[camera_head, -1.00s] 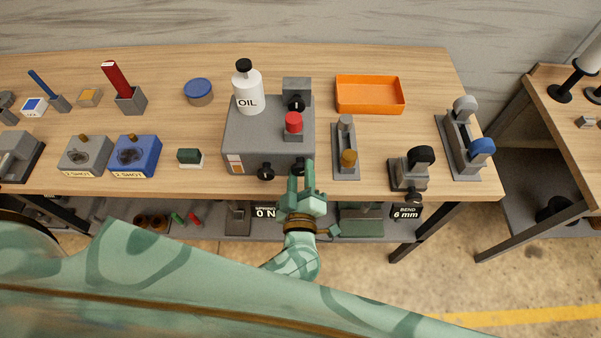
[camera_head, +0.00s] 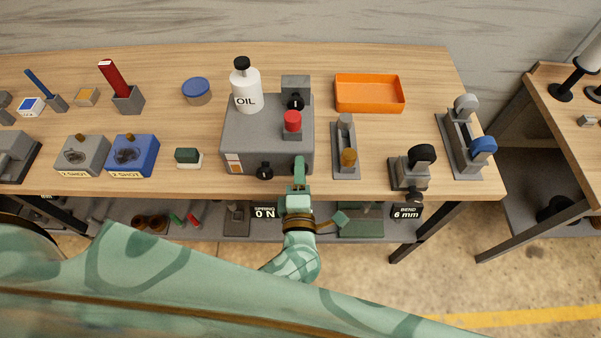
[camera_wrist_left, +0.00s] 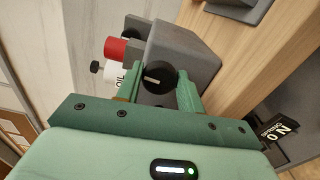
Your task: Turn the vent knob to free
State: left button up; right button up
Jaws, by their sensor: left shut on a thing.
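The grey machine (camera_head: 240,130) stands at the front middle of the bench. A black round knob with a pale pointer mark on its front shows in the left wrist view (camera_wrist_left: 160,78). My left gripper (camera_head: 299,164) reaches the right part of the machine's front face and hides this knob in the head view. In the left wrist view the gripper's fingers (camera_wrist_left: 158,88) are on either side of the knob, shut on it. A second black knob (camera_head: 265,170) sits to the left on the same face. I cannot read any vent label. My right gripper is out of view.
On the machine stand a white oil bottle (camera_head: 246,90) and a red button (camera_head: 292,121). A display reading 0 N (camera_head: 264,212) is below the bench edge.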

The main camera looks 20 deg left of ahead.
pick_arm(q)
jog(key=shift+n, duration=0.5)
jog(key=o, duration=1)
jog(key=shift+s, duration=0.1)
